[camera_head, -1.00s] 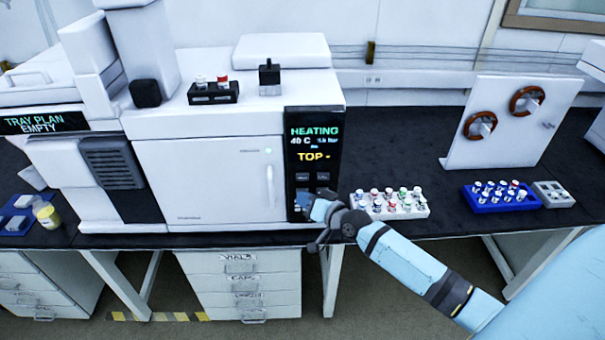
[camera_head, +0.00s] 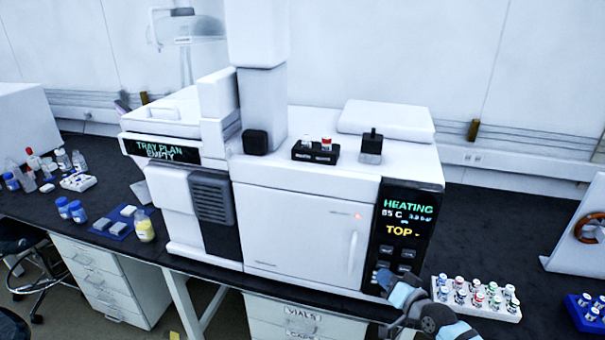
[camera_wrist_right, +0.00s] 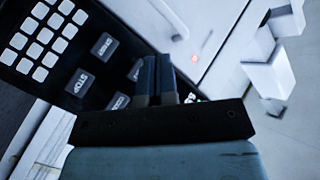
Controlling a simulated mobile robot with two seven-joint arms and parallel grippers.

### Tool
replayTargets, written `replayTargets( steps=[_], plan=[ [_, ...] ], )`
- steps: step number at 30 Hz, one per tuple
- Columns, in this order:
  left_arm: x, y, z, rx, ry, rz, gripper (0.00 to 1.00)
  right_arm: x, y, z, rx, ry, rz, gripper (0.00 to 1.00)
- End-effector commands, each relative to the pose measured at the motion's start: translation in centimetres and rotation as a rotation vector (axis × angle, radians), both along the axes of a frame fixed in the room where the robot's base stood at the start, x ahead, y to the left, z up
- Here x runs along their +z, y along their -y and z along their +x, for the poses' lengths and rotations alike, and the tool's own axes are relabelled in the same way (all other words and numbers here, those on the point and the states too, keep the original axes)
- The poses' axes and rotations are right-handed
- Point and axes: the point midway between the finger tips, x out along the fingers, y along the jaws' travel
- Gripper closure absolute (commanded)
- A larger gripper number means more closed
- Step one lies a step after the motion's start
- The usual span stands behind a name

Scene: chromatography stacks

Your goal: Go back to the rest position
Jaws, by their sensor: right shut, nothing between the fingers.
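My right gripper (camera_head: 386,279) is at the lower part of the instrument's black control panel (camera_head: 405,235), by its buttons. In the right wrist view the gripper (camera_wrist_right: 156,62) is shut and empty, with its fingertips over or close to the button area. I cannot tell whether they touch it. The panel display reads HEATING, 85 C and TOP. The white instrument (camera_head: 300,225) has its door closed, and a red light shows on it. My left gripper is not in view.
A white rack of capped vials (camera_head: 475,298) stands just right of my right gripper. A blue vial rack (camera_head: 588,312) is further right. Bottles, vials and a blue mat (camera_head: 113,225) lie on the bench at left.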

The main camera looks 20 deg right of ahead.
Motion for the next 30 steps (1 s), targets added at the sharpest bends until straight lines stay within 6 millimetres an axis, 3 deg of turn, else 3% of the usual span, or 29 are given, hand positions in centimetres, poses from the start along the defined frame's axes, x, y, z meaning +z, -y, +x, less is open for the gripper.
replayTargets(
  steps=[2,5,8,12,15,19,23,30],
  plan=[
    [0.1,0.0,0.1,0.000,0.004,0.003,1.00,0.0,0.0,0.0,0.000,0.000,0.000,1.00],
    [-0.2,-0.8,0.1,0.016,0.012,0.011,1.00,-1.8,-1.6,-1.8,0.018,-0.026,-0.042,1.00],
    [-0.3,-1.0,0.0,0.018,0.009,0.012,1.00,-5.0,-4.5,-5.7,0.057,-0.074,-0.145,1.00],
    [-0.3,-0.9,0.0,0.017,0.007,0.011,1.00,-9.3,-9.5,-12.9,0.131,-0.149,-0.336,1.00],
    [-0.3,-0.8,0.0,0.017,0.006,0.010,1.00,-11.2,-12.4,-18.0,0.182,-0.195,-0.468,1.00],
    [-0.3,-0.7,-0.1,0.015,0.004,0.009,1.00,-12.4,-14.9,-22.7,0.231,-0.238,-0.603,1.00],
    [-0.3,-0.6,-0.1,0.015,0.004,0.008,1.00,-12.8,-15.8,-24.9,0.255,-0.257,-0.672,1.00],
    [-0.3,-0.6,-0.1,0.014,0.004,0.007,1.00,-12.8,-15.9,-25.1,0.258,-0.258,-0.684,1.00]
  ],
)
